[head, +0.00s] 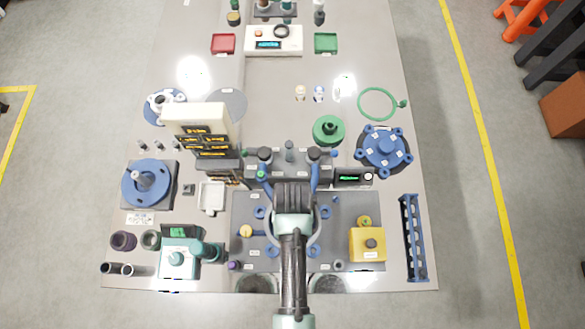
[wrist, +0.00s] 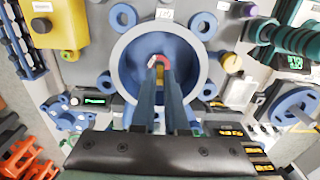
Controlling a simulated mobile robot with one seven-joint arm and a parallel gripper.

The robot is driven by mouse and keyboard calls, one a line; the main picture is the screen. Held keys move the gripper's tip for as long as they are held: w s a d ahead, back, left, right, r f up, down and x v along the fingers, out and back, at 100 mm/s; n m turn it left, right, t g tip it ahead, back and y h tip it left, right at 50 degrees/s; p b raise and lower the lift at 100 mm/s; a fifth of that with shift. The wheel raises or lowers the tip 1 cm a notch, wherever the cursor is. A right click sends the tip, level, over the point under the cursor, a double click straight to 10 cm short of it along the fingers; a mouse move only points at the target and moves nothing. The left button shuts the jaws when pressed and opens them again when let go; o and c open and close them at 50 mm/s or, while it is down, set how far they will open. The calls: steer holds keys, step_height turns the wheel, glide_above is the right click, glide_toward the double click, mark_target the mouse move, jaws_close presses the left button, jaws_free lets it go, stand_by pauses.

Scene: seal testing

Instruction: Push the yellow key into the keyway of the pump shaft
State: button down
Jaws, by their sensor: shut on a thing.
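In the wrist view my gripper (wrist: 159,76) is shut on a small yellow piece, which looks like the yellow key (wrist: 159,72). Only a bit of it shows between the fingertips. The fingers reach into a round grey-rimmed pump housing (wrist: 121,62) with a blue inside. A small red curved part lies at the fingertips. The pump shaft and its keyway are hidden or too small to tell, so I cannot tell whether the key touches them. In the head view my gripper (head: 293,196) covers the middle of the housing, and the key is hidden.
A yellow box (head: 367,245) with a grey button stands right of the housing. A yellow knob (head: 246,231) is to its left. A dark fixture with blue levers (head: 315,178) stands just behind. A blue rack (head: 413,238) lies at the right edge. The table's back middle has free room.

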steer(key=shift+f, duration=0.1)
stand_by(0.3)
steer(key=shift+f, duration=0.3)
steer(key=c, duration=0.9)
jaws_free()
steer(key=shift+o, duration=0.2)
steer(key=shift+r, duration=0.1)
steer(key=shift+r+p, duration=2.5)
steer(key=shift+w, duration=0.1)
